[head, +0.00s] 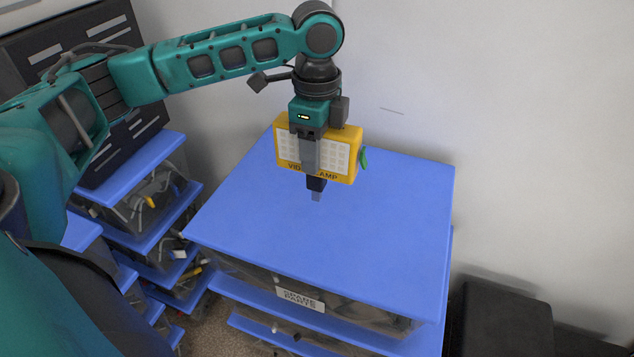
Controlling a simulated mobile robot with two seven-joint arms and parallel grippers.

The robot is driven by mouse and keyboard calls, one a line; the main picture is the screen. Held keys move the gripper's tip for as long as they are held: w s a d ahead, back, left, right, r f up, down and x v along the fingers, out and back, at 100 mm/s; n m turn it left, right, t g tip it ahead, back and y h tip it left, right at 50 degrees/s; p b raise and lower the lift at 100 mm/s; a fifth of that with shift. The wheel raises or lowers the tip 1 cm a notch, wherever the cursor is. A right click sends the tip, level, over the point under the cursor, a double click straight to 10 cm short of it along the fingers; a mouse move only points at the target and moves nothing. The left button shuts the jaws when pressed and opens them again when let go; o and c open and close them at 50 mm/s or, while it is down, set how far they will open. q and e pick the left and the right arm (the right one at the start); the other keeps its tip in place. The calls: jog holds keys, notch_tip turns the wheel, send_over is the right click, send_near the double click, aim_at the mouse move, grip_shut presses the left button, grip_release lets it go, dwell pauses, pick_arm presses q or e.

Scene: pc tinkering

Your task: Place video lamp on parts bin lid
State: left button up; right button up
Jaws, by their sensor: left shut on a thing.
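The video lamp (345,148) is a yellow box with a white grid of lights and dark lettering on its front, with a small green part at its right side. My left gripper (316,188) is shut on the video lamp and covers the middle of its front. The lamp is upright over the back part of the blue parts bin lid (390,220). I cannot tell whether its bottom touches the lid. The lid tops a clear bin with a "spare parts" label. My right gripper is not in view.
More blue-lidded clear bins (150,170) with loose parts stand stacked at the left, with a black case (100,150) on top. A dark box (500,320) stands at the lower right. A pale wall is close behind. The front and right of the lid are clear.

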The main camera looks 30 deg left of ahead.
aim_at(317, 178)
pick_arm(q)
jog(key=shift+f, duration=1.35)
notch_tip(317, 178, down, 4)
jog(key=shift+b, duration=0.55)
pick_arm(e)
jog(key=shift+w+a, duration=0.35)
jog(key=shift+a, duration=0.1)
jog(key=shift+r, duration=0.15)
pick_arm(q)
jog(key=o, duration=1.3)
jog(key=shift+f, duration=0.1)
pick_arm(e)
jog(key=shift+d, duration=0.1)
